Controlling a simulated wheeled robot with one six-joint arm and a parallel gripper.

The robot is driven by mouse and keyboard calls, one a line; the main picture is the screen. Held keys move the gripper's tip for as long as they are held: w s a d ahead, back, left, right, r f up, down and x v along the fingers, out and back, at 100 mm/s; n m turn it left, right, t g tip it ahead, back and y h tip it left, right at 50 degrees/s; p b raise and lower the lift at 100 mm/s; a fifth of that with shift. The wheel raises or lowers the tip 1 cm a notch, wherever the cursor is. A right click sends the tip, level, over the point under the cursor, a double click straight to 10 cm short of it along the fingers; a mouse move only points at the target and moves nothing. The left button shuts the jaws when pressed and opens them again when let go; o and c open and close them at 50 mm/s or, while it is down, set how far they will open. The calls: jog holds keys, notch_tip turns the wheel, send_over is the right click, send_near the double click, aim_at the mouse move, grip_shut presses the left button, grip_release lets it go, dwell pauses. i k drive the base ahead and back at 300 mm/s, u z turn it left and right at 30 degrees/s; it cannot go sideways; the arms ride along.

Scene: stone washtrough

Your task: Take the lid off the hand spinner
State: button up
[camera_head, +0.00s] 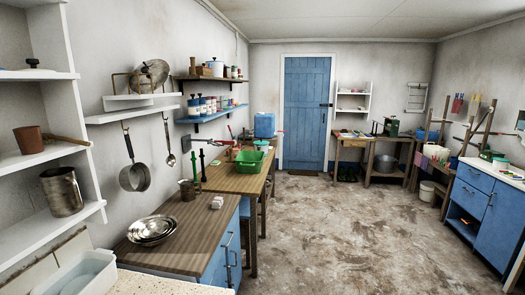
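I cannot pick out the hand spinner or its lid with certainty in the head view. A blue box-like container (264,125) stands at the far end of the counters along the left wall, but it is too small to tell what it is. A green basin (249,160) sits on the wooden table before it, with small items around it. My gripper is not in view.
A wooden-topped blue cabinet (183,231) at the near left holds metal bowls (152,230). A blue door (306,112) is in the far wall. Benches stand at the back right, a blue cabinet (486,207) at the right. The middle floor (330,230) is clear.

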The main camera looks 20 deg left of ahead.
aim_at(261, 142)
jog(key=z, duration=0.1)
jog(key=i, duration=4)
jog(key=u, duration=0.4)
jog(key=i, duration=2.2)
jog(key=u, duration=1.6)
jog(key=i, duration=1.5)
jog(key=u, duration=1.1)
jog(key=i, duration=0.35)
jog(key=u, duration=0.15)
